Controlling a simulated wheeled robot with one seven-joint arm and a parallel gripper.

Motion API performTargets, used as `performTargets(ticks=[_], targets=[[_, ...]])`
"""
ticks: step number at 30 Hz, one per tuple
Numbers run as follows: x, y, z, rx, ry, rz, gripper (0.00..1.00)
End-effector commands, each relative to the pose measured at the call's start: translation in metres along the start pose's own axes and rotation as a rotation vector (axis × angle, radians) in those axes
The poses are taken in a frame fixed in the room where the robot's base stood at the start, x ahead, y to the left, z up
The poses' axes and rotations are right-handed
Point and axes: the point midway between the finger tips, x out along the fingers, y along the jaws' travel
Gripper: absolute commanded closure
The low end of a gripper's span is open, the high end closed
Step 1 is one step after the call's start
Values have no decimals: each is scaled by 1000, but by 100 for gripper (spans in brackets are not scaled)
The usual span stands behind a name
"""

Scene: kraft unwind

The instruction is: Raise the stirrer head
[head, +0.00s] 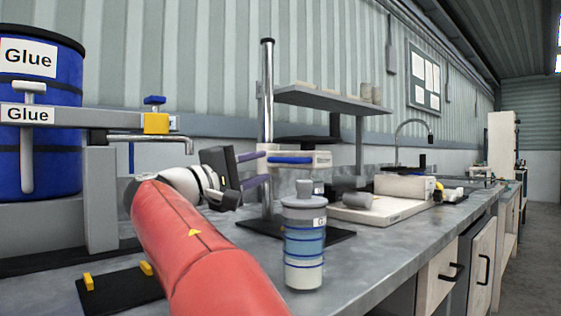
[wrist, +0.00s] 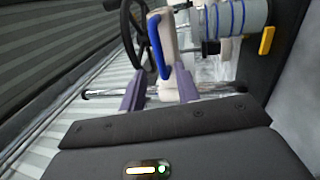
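The stirrer head (head: 302,165) is a pale box with a blue handle (head: 291,160) on its front. It sits on a chrome post (head: 266,110) that rises from a dark base plate. In the wrist view the blue handle (wrist: 157,45) shows just beyond my fingertips, with part of the pale head (wrist: 166,90) between the fingers. My gripper (head: 262,168) is at the left side of the head, its purple fingers pointing at it. In the wrist view the fingers of my gripper (wrist: 158,80) stand apart. I cannot tell whether they touch the handle.
A blue-striped jar (head: 304,245) with a grey lid stands in front of the stand. A grey shelf (head: 330,100) hangs behind. A white bench device (head: 378,212) lies to the right. A blue Glue drum (head: 45,160) and a grey frame (head: 101,200) stand left.

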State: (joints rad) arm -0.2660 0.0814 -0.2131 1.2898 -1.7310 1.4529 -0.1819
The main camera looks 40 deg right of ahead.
Motion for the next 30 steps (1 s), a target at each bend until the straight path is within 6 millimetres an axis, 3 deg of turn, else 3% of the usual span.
performTargets(ticks=[12,24,30], targets=[[62,0,0,-2,-2,-1,68],[72,0,0,-1,0,-1,68],[72,0,0,-1,1,-1,93]])
